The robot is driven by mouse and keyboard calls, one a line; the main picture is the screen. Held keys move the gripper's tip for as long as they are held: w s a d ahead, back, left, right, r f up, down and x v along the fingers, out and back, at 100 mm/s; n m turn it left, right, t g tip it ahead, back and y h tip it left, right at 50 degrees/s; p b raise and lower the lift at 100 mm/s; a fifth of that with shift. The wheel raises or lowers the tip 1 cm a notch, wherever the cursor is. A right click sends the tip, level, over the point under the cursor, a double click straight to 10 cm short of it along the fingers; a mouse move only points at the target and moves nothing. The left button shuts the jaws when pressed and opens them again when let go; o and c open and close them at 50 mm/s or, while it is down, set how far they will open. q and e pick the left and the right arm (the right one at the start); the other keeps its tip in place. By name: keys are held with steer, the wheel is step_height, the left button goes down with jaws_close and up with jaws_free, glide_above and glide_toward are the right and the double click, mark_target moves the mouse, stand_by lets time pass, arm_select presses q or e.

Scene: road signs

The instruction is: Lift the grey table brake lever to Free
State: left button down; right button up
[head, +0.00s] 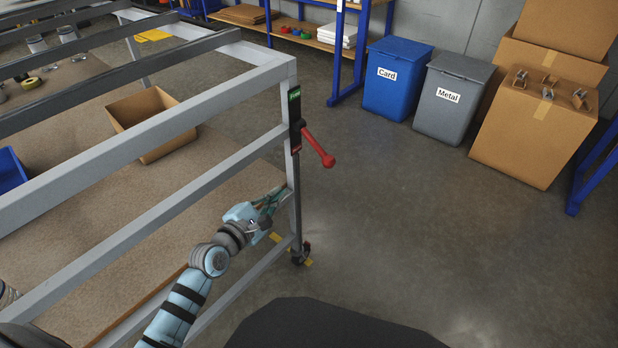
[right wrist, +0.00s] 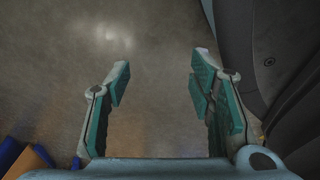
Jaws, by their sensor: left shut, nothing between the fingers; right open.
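The grey table (head: 150,134) is an open metal frame on the left. A black plate (head: 295,128) on its near corner post carries a green label at the top. The brake lever (head: 316,146) is red with a round knob; it slants down and right from the plate, away from the green label. My left gripper (head: 280,192) is shut and empty, low beside the corner post, below and left of the knob and apart from it. My right gripper (right wrist: 160,72) is open and empty over bare floor in the right wrist view; the head view does not show it.
A caster (head: 300,256) stands at the foot of the post. An open cardboard box (head: 150,108) shows behind the frame bars. A blue Card bin (head: 396,88), a grey Metal bin (head: 452,112) and cardboard boxes (head: 530,135) stand at the back. Floor right of the lever is clear.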

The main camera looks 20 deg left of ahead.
mark_target(316, 146)
arm_select(q)
steer(key=w+d+b, duration=0.5)
steer(key=w, duration=0.5)
steer(key=shift+w+r+b, duration=0.25)
steer(key=shift+r+b, duration=0.05)
steer(key=shift+b, duration=0.1)
arm_select(e)
steer(key=w+a+r, duration=0.2)
steer(key=w+r, duration=0.1)
steer(key=w, duration=0.4)
steer(key=shift+w+a+r+t, duration=0.15)
steer(key=shift+w+a+t, duration=0.15)
steer(key=shift+t, duration=0.1)
arm_select(q)
steer(key=shift+d, duration=0.1)
